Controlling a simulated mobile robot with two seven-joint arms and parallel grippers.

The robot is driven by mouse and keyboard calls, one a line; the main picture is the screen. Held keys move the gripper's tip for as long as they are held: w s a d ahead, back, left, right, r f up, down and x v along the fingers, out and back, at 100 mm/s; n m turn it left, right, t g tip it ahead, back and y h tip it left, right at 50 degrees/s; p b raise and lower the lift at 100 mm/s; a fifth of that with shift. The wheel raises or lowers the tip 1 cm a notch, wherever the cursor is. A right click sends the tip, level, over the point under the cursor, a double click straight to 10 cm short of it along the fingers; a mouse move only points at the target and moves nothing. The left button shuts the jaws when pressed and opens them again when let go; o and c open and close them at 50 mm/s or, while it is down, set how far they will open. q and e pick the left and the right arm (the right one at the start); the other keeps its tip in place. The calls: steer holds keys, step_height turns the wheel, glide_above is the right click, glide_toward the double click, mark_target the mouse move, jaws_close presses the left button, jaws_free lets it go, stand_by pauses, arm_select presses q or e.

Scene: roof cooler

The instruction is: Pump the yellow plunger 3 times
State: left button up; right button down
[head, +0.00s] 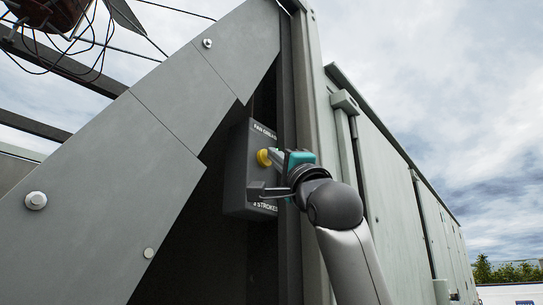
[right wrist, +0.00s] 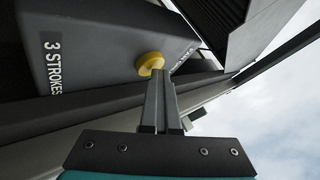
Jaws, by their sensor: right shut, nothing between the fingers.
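The yellow plunger (head: 264,157) sticks out from a dark grey box (head: 236,170) with white lettering, mounted in a recess of the cooler. In the right wrist view the plunger (right wrist: 149,64) is a round yellow knob on the box (right wrist: 95,45), near the words "3 STROKES". My right gripper (head: 272,155) is shut and empty, its fingertips at the plunger. In the right wrist view the tips of the right gripper (right wrist: 158,74) overlap the knob's lower edge; whether they touch it I cannot tell. My left gripper is out of view.
A slanted grey metal panel (head: 165,140) with bolts lies left of the box. A vertical post (head: 311,150) and the cooler's long side wall (head: 395,190) stand to the right. Wires (head: 85,35) hang at the upper left. Open sky lies beyond on the right.

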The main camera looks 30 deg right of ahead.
steer(key=shift+s+f, duration=0.1)
steer(key=shift+f, duration=0.1)
steer(key=s+d+b, duration=0.2)
steer(key=s, duration=0.3)
steer(key=shift+s+d, duration=0.15)
steer(key=shift+s, duration=0.15)
stand_by(1.1)
